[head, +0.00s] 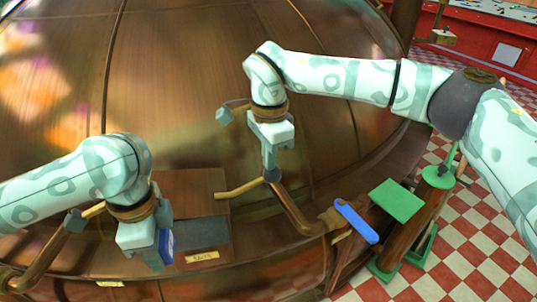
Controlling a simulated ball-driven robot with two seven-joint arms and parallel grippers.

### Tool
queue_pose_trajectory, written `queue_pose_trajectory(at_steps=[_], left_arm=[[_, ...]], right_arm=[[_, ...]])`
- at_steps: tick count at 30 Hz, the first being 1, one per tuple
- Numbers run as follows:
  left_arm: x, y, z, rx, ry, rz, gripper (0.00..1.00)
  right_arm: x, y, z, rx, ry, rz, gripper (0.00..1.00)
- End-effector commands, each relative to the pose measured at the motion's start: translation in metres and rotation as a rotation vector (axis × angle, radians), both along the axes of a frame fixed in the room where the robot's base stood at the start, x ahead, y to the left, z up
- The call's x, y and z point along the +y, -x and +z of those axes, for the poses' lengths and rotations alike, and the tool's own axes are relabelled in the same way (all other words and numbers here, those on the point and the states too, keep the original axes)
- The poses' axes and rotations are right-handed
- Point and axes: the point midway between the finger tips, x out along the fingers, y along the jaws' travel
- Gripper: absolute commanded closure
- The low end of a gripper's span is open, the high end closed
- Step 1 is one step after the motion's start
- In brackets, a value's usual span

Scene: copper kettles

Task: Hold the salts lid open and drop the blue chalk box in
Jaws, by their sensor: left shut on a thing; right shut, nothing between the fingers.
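The salts box is at lower left of centre, with a small tan label (202,256) on its front whose lettering I cannot read clearly. Its brown lid panel (190,192) appears raised behind a dark grey opening (203,234). A brass bar (238,189) sticks out to the right from the lid's edge. My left gripper (160,258) is shut on the blue chalk box (167,244), at the left side of the opening; the gripper hides part of the chalk box. My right gripper (271,172) is shut and empty, at the bar's right end; contact is unclear.
A large copper kettle (180,80) fills the background. A copper pipe (296,212) runs down right of the salts box. A blue bar (356,221) and a green plate (396,200) are further right. The red and white tiled floor (470,225) looks clear at far right.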

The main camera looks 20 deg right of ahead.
Motion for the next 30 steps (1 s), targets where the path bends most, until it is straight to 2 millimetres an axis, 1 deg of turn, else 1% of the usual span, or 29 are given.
queue_pose_trajectory(at_steps=[18,30], left_arm=[[0.0,0.0,0.0,-0.001,0.0,0.0,0.79],[0.0,0.0,0.0,-0.001,0.0,0.0,0.79]], right_arm=[[-0.009,0.001,-0.021,0.002,0.0,0.0,1.0],[-0.014,0.001,-0.031,0.001,0.0,0.0,1.0]])
